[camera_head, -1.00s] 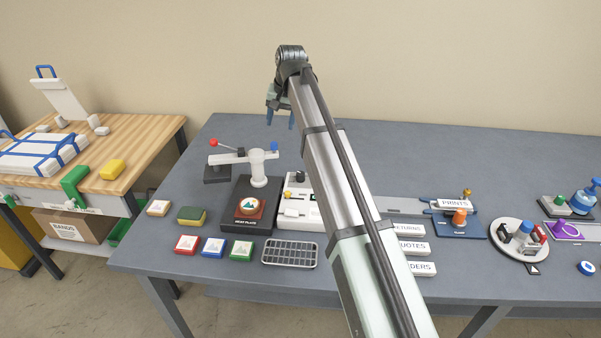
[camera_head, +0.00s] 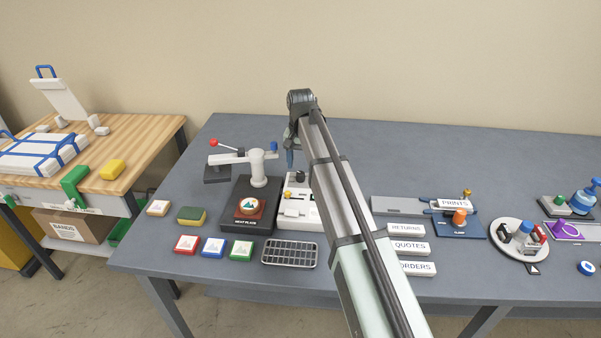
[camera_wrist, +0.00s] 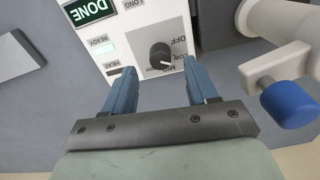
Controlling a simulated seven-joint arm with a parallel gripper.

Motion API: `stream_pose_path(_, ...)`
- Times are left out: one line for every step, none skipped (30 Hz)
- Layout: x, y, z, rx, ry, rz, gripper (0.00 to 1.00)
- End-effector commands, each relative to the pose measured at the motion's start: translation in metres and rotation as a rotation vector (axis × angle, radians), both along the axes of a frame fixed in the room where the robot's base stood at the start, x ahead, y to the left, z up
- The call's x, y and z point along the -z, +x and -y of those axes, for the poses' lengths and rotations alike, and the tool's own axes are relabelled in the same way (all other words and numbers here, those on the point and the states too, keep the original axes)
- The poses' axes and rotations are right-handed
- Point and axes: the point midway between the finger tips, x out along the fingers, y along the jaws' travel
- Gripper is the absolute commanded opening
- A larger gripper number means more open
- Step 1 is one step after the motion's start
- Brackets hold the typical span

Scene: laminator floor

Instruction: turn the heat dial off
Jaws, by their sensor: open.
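The heat dial is a black knob (camera_wrist: 161,56) with a white pointer on a white control panel (camera_wrist: 130,40). In the wrist view, OFF, LOW and MID labels stand beside it, and the pointer aims away from OFF, near the LOW and MID labels. In the head view the dial (camera_head: 299,177) is at the back of the white control box (camera_head: 290,221). My gripper (camera_wrist: 161,80) is open and empty. Its two blue fingers lie either side of the dial in the wrist view, apparently short of touching it. In the head view, my arm hides part of the box.
A press arm with a blue knob (camera_wrist: 290,103) is close beside my gripper. The black heat plate base (camera_head: 237,218) adjoins the box. A grey wire rack (camera_head: 290,254) lies in front. Paper label blocks (camera_head: 408,247) lie to the right.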

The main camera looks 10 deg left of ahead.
Motion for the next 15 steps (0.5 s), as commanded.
stream_pose_path(0.009, -0.001, 0.0, 0.0, -0.001, -0.002, 0.58)
stream_pose_path(0.013, -0.001, 0.0, 0.0, 0.0, -0.001, 0.58)
stream_pose_path(0.018, -0.001, 0.0, 0.0, 0.0, -0.001, 0.58)
stream_pose_path(0.022, -0.001, 0.0, 0.0, 0.0, -0.001, 0.58)
stream_pose_path(0.025, -0.001, 0.0, 0.0, 0.0, -0.001, 0.58)
stream_pose_path(0.029, -0.001, 0.0, 0.0, 0.0, -0.001, 0.58)
stream_pose_path(0.032, -0.001, 0.0, 0.0, 0.0, -0.001, 0.58)
stream_pose_path(0.034, 0.0, 0.0, 0.0, 0.0, 0.0, 0.58)
stream_pose_path(0.036, 0.0, 0.0, 0.0, 0.0, 0.0, 0.58)
stream_pose_path(0.038, 0.0, 0.0, 0.0, 0.001, 0.001, 0.58)
stream_pose_path(0.039, 0.0, 0.0, 0.0, 0.001, 0.001, 0.58)
stream_pose_path(0.041, 0.0, 0.0, 0.0, 0.001, 0.001, 0.58)
stream_pose_path(0.042, 0.0, 0.0, 0.0, 0.001, 0.001, 0.58)
stream_pose_path(0.042, 0.0, 0.0, 0.0, 0.001, 0.001, 0.58)
stream_pose_path(0.043, 0.0, 0.0, 0.0, 0.001, 0.001, 0.58)
